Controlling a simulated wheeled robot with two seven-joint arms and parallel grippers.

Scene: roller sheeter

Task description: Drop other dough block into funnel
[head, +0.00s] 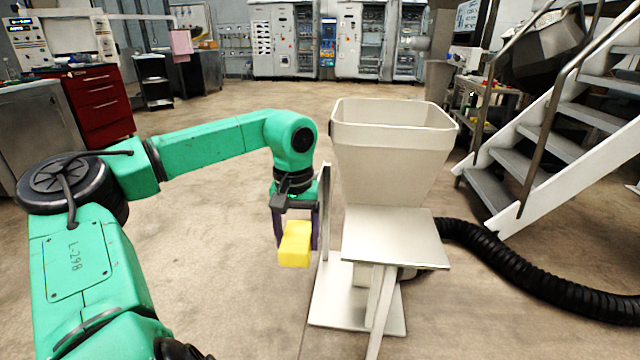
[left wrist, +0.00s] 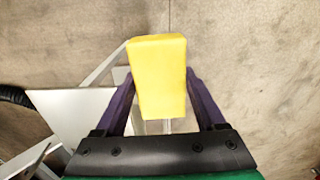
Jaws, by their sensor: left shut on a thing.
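A yellow dough block (head: 295,244) is held between the purple fingers of my left gripper (head: 297,232). The block also shows in the left wrist view (left wrist: 158,78), between the two fingers of the gripper (left wrist: 160,100). The cream funnel (head: 390,150) stands just right of my left gripper in the head view, with its open top facing up. My left gripper and the block hang lower than the funnel's rim, to its left and outside it. The inside bottom of the funnel is hidden. My right gripper is not in view.
Under the funnel is a flat white shelf (head: 396,238) on a stand with a base plate (head: 335,305). A black corrugated hose (head: 540,280) runs right across the floor. Metal stairs (head: 560,150) stand at the right. The floor left of the stand is clear.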

